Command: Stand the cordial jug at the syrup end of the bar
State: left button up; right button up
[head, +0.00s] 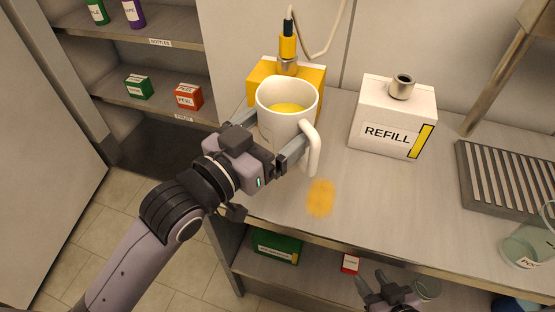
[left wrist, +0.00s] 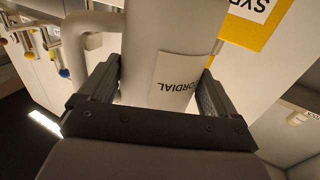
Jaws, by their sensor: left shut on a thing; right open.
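The cordial jug (head: 287,125) is a white jug with yellow liquid inside and a handle toward the lower right. It looks upright at the left end of the bar (head: 375,195), in front of the yellow syrup box (head: 318,78). My left gripper (head: 266,147) is shut on its body, with one finger on each side. The left wrist view shows the jug (left wrist: 155,45) between the fingers, its CORDIAL label inverted, and the yellow-edged syrup box (left wrist: 250,45) close behind. I cannot tell whether its base touches the bar. My right gripper (head: 371,281) is open and empty, low at the bar's front.
A white REFILL box (head: 390,115) with a metal neck stands right of the jug. A yellow-orange patch (head: 320,198) marks the bar near the front edge. A slatted drain tray (head: 510,180) and a glass vessel (head: 528,246) are at right.

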pick_arm(q)
jog(key=shift+f+b, duration=0.45)
jog(key=shift+f, duration=2.9)
jog(key=o, duration=1.5)
jog(key=shift+f, duration=0.25)
jog(key=shift+r, duration=0.2)
jog(key=shift+s+a+f, duration=0.1)
jog(key=shift+s+a, duration=0.15)
jog(key=shift+s, duration=0.1)
jog(key=v, duration=1.1)
jog(key=shift+a+b, duration=0.1)
jog(key=shift+b, duration=0.25)
